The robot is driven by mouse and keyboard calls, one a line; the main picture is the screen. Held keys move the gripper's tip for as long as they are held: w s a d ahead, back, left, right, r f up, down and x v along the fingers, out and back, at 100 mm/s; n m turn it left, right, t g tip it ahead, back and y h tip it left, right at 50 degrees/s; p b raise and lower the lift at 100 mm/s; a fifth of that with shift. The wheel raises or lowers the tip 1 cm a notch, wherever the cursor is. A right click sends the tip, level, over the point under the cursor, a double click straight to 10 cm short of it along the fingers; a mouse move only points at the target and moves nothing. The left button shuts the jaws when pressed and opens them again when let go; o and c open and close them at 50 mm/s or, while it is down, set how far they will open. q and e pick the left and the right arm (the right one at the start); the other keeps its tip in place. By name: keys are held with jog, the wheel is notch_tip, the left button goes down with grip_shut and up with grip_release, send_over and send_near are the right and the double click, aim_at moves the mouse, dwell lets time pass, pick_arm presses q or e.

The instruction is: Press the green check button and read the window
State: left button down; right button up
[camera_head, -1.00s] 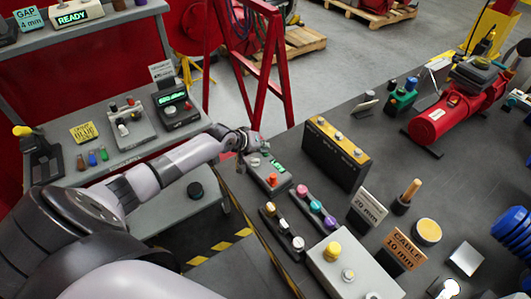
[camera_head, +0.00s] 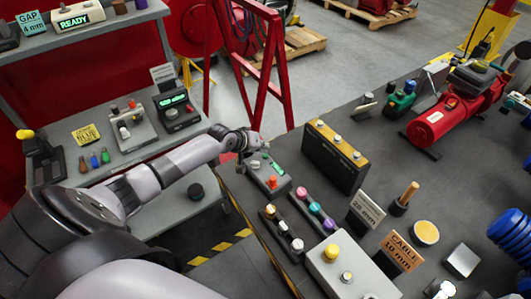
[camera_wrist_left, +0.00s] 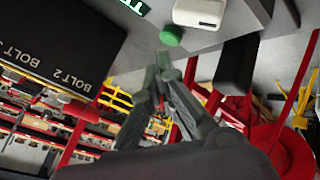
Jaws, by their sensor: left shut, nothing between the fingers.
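The grey check box (camera_head: 269,178) sits near the left edge of the dark table, with a red-orange knob and a small window (camera_head: 277,168) showing green text too small to read. The round green button (camera_wrist_left: 171,36) shows in the left wrist view, beside a white part; green text of the window (camera_wrist_left: 134,5) is cut off at the top edge. My left gripper (camera_head: 247,152) is at the box's far left end. In the wrist view its closed fingertips (camera_wrist_left: 165,60) are just short of the button, with a small apparent gap. My right gripper is not in view.
A black and yellow bolt block (camera_head: 335,157) stands right of the box. Strips of coloured knobs (camera_head: 316,208) and a grey box with a yellow button (camera_head: 331,251) lie nearer. A side bench (camera_head: 120,165) at left holds a device with a green display (camera_head: 174,100).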

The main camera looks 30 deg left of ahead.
aim_at(263, 154)
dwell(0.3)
pick_arm(q)
notch_tip(263, 154, up, 3)
jog(key=p, duration=0.3)
jog(key=shift+r, duration=0.15)
jog(key=shift+r+p, duration=0.4)
jog(key=shift+r, duration=0.5)
jog(key=shift+f, duration=0.1)
